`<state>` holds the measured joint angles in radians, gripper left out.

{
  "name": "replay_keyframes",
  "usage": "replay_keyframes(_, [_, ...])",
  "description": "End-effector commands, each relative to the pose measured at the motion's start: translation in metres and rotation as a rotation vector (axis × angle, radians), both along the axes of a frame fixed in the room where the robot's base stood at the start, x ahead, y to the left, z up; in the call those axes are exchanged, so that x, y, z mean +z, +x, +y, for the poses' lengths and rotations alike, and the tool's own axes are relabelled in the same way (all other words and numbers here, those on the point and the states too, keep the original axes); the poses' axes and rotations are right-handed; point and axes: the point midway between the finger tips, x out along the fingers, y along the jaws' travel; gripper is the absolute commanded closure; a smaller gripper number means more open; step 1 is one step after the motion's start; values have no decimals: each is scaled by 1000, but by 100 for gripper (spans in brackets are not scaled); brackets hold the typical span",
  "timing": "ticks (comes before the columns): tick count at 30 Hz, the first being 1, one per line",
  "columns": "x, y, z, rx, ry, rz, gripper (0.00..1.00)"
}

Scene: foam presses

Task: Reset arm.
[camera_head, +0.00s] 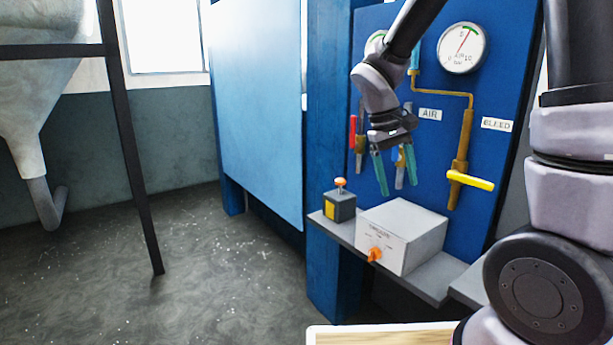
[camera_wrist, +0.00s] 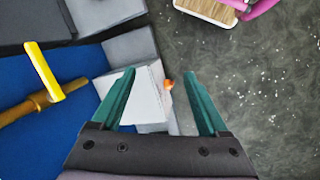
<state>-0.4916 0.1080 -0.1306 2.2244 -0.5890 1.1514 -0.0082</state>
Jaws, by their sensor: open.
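My gripper (camera_head: 396,170) hangs in front of the blue panel in the head view, its two green fingers pointing down and spread apart. Nothing is between them. In the wrist view my gripper (camera_wrist: 160,92) is also open and empty, with the white control box (camera_wrist: 146,98) and its orange knob (camera_wrist: 168,84) below and beyond the fingers. In the head view the control box (camera_head: 408,232) with its orange knob (camera_head: 375,254) sits on the grey shelf, below my gripper and apart from it.
The blue panel (camera_head: 490,150) carries a gauge (camera_head: 462,48), brass pipes and a yellow-handled valve (camera_head: 470,180) right of my gripper. A small box with an orange button (camera_head: 340,205) stands on the shelf (camera_head: 440,282). Open floor (camera_head: 220,275) lies left.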

Motion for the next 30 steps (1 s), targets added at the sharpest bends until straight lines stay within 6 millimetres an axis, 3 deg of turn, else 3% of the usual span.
replay_keyframes(1, [18,-6,-7,-49,58,-46,23])
replay_keyframes(6, [65,-31,-22,-195,237,-195,23])
replay_keyframes(15, [133,-79,-39,-409,493,-498,23])
replay_keyframes(22, [158,-103,-42,-490,589,-653,23])
replay_keyframes(30, [162,-107,-42,-504,607,-679,23])
